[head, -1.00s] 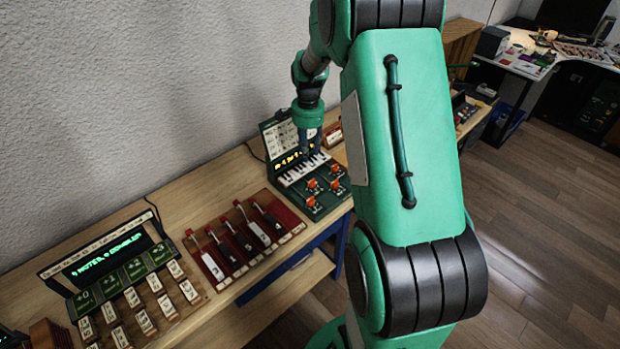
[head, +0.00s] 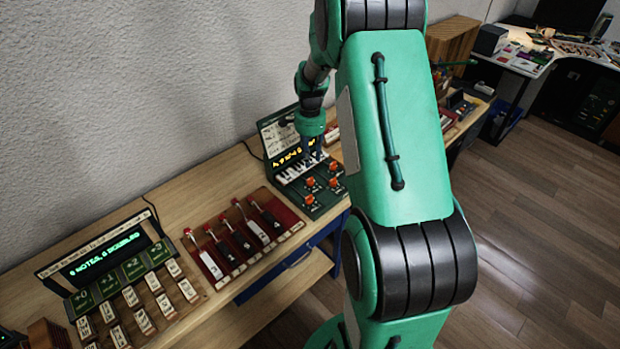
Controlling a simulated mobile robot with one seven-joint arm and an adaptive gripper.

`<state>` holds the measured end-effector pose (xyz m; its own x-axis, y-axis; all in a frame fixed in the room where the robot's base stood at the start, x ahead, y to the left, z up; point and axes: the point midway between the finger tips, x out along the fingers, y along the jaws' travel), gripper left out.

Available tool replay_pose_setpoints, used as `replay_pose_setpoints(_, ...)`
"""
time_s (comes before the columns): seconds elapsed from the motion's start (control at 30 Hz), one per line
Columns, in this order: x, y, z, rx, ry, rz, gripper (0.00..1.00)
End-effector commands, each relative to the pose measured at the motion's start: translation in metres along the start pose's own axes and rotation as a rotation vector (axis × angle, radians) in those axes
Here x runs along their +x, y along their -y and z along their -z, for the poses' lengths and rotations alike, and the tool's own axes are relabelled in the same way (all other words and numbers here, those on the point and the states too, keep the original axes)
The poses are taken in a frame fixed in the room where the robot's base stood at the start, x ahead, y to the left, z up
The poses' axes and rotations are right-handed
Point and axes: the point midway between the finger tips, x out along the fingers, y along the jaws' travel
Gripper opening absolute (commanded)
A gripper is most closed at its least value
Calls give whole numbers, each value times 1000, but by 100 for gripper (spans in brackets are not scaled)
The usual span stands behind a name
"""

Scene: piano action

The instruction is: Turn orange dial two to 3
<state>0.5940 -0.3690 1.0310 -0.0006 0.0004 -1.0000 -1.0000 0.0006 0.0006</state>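A green piano box (head: 318,206) stands on the wooden bench in the head view, with a small white keyboard, a lit yellow display and several orange dials on its front panel. The orange dials show at the near left (head: 309,199), near right (head: 334,182), far left (head: 310,181) and far right (head: 333,166). Their numbers are too small to read, so I cannot tell which is dial two. My gripper (head: 313,155) points down above the keyboard, just behind the far dials. Its fingers are too small and dark to tell whether they are open.
A red panel of levers (head: 262,255) stands left of the piano box. Further left is a button panel with a green-lit screen (head: 104,254). My arm covers the bench to the right. Bare bench top (head: 213,182) lies along the wall.

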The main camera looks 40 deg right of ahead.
Motion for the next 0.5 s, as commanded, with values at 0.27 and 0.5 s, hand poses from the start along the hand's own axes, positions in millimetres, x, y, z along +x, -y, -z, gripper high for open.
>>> replay_pose_setpoints(0.27,45,0,0,0,1,-2,32)
replay_pose_setpoints(0.5,82,0,0,0,1,-1,32)
